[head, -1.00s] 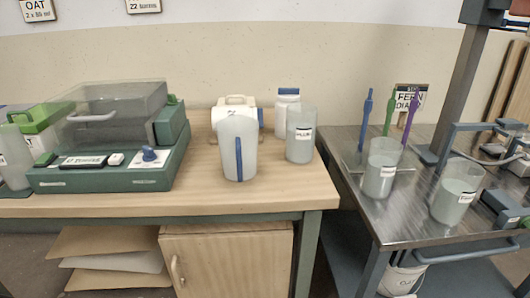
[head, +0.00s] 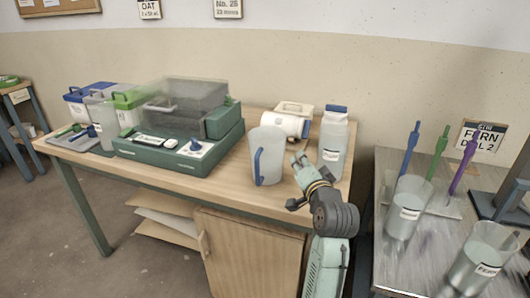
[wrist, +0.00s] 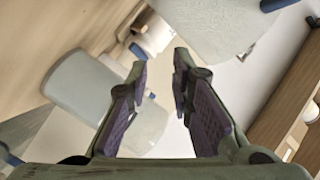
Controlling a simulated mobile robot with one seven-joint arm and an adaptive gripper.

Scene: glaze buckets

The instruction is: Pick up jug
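The jug (head: 265,150) is a pale translucent vessel with a blue handle. It stands upright near the front edge of the wooden bench, right of the green machine, its handle turned toward the front. My gripper (head: 300,160) is just right of the jug in the head view, with a small gap showing between them. In the wrist view my gripper (wrist: 160,90) is open, its two purple-padded fingers apart with nothing held between them. Pale vessels show beyond the fingers there; I cannot tell which is the jug.
A white container (head: 293,122) lies behind the jug. The green machine (head: 170,150) is left. A metal table (head: 380,225) with more vessels is right.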

